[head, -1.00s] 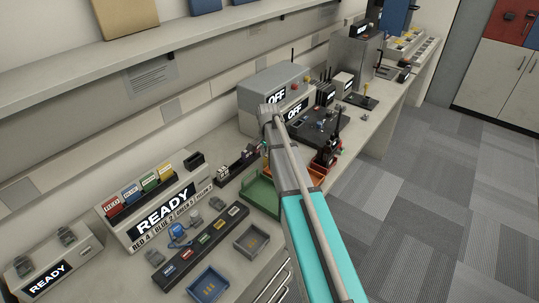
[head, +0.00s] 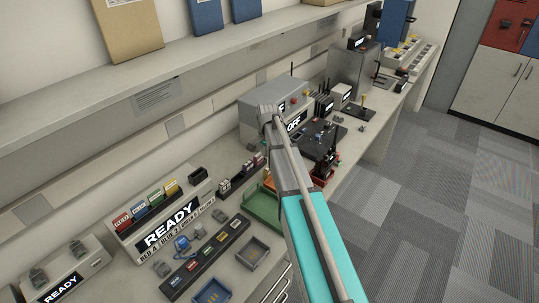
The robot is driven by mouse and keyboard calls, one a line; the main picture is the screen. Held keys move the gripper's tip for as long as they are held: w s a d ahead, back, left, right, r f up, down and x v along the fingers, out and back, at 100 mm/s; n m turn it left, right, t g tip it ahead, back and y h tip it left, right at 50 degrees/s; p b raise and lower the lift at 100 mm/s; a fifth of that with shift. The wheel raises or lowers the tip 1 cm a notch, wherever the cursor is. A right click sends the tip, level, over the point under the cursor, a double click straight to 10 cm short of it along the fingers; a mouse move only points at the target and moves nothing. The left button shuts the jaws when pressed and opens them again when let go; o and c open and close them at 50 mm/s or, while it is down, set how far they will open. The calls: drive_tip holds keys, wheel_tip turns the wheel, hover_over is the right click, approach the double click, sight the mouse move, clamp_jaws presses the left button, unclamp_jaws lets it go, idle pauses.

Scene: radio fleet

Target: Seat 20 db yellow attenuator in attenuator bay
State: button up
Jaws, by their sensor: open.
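Red, blue, green and yellow labelled blocks stand in a row on the READY unit (head: 170,236); the yellow block (head: 171,187) is at the row's right end. Its small print is unreadable, so I cannot tell whether it is the 20 dB attenuator. I cannot clearly identify the attenuator bay. My teal and grey arm (head: 322,240) rises from the bottom right and bends at a grey joint over the bench. The far part of the arm folds behind it, and my gripper is hidden.
A black strip (head: 206,258) with coloured labels, a blue tray (head: 198,299), a grey tray (head: 242,259) and a green tray (head: 250,213) lie on the near bench. An OFF unit (head: 268,91) stands behind my arm. Carpet (head: 440,210) to the right is clear.

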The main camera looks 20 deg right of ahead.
sight(268, 169)
drive_tip(key=shift+r+p, duration=2.25)
drive_tip(key=shift+r, duration=0.3)
drive_tip(key=s+a+n, duration=0.5)
drive_tip(key=s, duration=0.7)
drive_tip(key=s+a+n, duration=0.5)
drive_tip(key=s+n, duration=0.1)
drive_tip(key=s, duration=0.5)
drive_tip(key=shift+s, duration=0.35)
